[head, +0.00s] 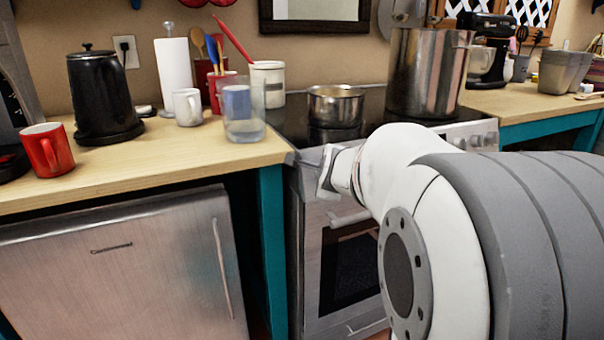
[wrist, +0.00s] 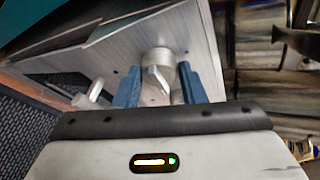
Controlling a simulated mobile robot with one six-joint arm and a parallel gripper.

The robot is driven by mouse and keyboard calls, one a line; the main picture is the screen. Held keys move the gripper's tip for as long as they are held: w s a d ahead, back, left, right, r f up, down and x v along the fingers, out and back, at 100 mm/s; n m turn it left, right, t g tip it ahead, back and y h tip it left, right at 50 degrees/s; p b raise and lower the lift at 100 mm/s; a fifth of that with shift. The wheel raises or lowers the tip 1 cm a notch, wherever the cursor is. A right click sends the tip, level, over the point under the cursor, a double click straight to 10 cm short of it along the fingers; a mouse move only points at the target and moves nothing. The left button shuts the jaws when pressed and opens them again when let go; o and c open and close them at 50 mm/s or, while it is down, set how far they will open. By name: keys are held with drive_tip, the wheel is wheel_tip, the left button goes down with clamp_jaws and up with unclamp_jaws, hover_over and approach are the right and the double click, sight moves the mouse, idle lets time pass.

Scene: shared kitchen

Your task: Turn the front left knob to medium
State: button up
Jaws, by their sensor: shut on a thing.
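The front left knob (wrist: 160,60) is a silver round knob with a raised grip on the stove's front panel (wrist: 105,65) in the wrist view. My gripper (wrist: 157,84) has its two blue fingers on either side of this knob, shut on it. The mark the knob points to is not readable. In the head view my arm hides the knob and much of the stove front (head: 312,235).
A small pot (head: 336,106) and a tall pot (head: 425,75) stand on the stovetop. More knobs (head: 474,140) show at the panel's right. A glass (head: 243,112) stands near the left counter's edge. The oven handle (wrist: 90,93) is below the knob.

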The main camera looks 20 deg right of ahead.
drive_tip(key=shift+r+y, duration=0.35)
drive_tip(key=shift+y, duration=0.05)
drive_tip(key=shift+w+r+m+p, duration=0.1)
drive_tip(key=shift+m+p, duration=0.35)
drive_tip(key=shift+m, duration=0.15)
drive_tip(key=shift+m+g+y+p, duration=0.3)
drive_tip(key=shift+m+y+p, duration=0.2)
drive_tip(key=shift+m, duration=0.5)
drive_tip(key=o, duration=1)
